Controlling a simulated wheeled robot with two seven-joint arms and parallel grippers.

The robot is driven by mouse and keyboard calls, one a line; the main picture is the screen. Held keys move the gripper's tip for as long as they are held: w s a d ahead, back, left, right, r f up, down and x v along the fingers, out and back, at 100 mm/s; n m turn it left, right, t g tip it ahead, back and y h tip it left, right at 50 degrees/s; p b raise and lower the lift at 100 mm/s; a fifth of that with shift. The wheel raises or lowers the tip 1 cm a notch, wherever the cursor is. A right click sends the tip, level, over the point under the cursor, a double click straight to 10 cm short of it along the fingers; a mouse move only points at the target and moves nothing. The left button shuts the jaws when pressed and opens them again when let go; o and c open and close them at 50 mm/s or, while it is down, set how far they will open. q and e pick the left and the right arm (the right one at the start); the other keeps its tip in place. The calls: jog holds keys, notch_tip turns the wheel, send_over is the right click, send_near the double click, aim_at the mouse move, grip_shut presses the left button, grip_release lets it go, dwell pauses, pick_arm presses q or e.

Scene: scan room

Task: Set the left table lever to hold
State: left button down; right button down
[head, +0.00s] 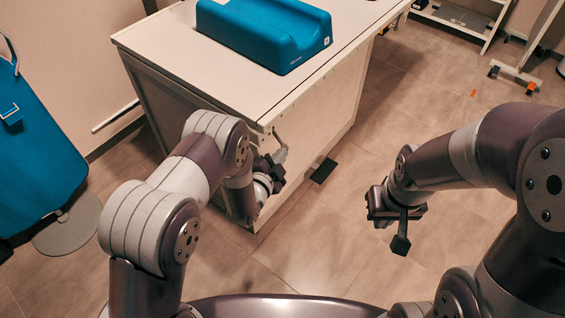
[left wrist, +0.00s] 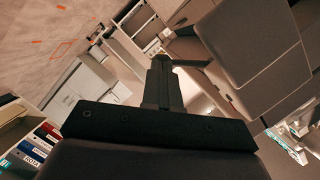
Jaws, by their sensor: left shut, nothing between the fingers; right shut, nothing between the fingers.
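The white table (head: 160,40) stands ahead with its near end facing me. A thin grey lever (head: 281,143) sticks out at the table's side, near the near corner and below the top. My left gripper (head: 279,172) is shut at the lever's lower part, which it partly hides. I cannot tell whether they touch. The lever's marked positions cannot be read. In the left wrist view the shut fingers (left wrist: 163,75) show with nothing between them, and no lever can be made out. My right gripper (head: 400,243) is shut and empty, over open floor right of the table.
A blue cushion block (head: 265,32) lies on the table. A black pedal-like piece (head: 323,171) is low at the table's side. A white trolley (head: 455,22) is at the back right. The floor between is clear.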

pick_arm(q)
jog(key=shift+w+a+f+m+t+b, duration=0.35)
jog(key=shift+a+f+m+t+b, duration=0.05)
jog(key=shift+m+b, duration=0.5)
jog(key=shift+w+a+f+m+t+b, duration=0.35)
jog(key=shift+f+m+t+b, duration=0.05)
jog(key=shift+m+b, duration=0.55)
jog(key=shift+w+a+f+m+t+b, duration=0.35)
jog(key=shift+a+f+m+t+b, duration=0.05)
jog(key=shift+m+b, duration=0.5)
jog(key=shift+w+a+m+b, duration=0.2)
jog(key=shift+m+b, duration=0.25)
